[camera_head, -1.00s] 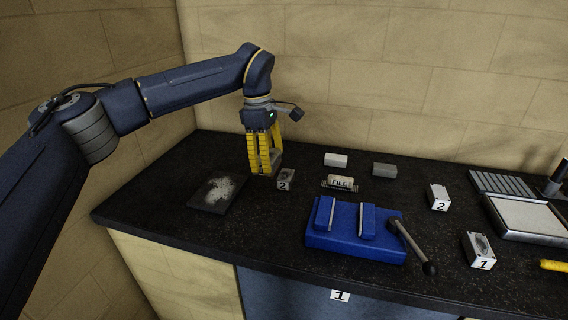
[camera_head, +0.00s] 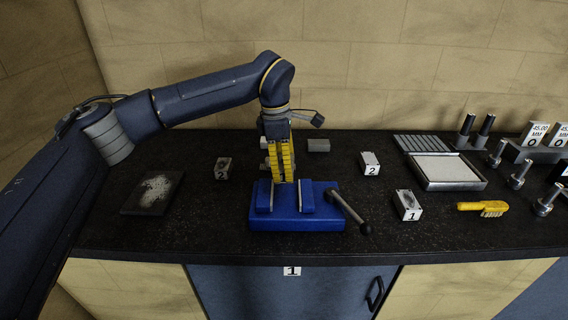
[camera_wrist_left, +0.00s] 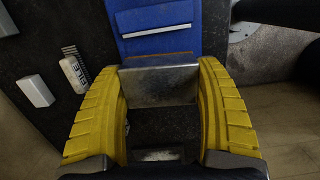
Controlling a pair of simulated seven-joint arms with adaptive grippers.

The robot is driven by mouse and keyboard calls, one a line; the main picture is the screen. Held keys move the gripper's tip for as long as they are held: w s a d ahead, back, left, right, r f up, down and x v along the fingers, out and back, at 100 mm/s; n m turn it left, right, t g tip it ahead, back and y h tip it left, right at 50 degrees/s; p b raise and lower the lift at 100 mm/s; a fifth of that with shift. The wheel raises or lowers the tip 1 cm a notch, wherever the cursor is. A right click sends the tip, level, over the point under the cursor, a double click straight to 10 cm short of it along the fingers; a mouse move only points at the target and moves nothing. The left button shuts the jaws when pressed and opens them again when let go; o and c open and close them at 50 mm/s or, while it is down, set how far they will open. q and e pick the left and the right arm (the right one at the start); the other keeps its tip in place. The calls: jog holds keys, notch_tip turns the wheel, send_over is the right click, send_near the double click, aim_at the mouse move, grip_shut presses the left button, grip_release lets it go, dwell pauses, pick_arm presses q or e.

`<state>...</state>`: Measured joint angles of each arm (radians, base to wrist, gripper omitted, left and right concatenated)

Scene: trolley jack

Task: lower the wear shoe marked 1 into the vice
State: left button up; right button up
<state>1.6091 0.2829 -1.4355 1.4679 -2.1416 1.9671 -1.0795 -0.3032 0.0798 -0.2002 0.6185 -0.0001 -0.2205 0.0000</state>
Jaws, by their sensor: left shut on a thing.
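My left gripper (camera_head: 282,180) is shut on a grey metal block, the wear shoe (camera_wrist_left: 158,82), which sits between the yellow fingers in the left wrist view. In the head view a small 1 label seems to show at the fingertips, mostly covered by them. The blue vice (camera_head: 297,222) is under and in front of the fingertips; its two jaws stand apart, with pale faces. In the wrist view the vice (camera_wrist_left: 155,18) lies just beyond the block. I cannot tell whether the block's bottom is between the jaws. My right gripper is not in view.
The vice's lever (camera_head: 350,209) sticks out right. Another block marked 1 (camera_head: 408,205) and blocks marked 2 (camera_head: 222,168) (camera_head: 370,163) stand nearby. A dusty dark plate (camera_head: 153,194) lies left.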

aim_at(285, 198)
pick_arm(q)
jog(key=shift+w+r+n, duration=0.1)
jog(key=shift+r+n, duration=0.05)
jog(key=shift+n, duration=0.15)
dwell(0.4)
jog(key=shift+f, duration=4.25)
jog(key=shift+f, duration=0.1)
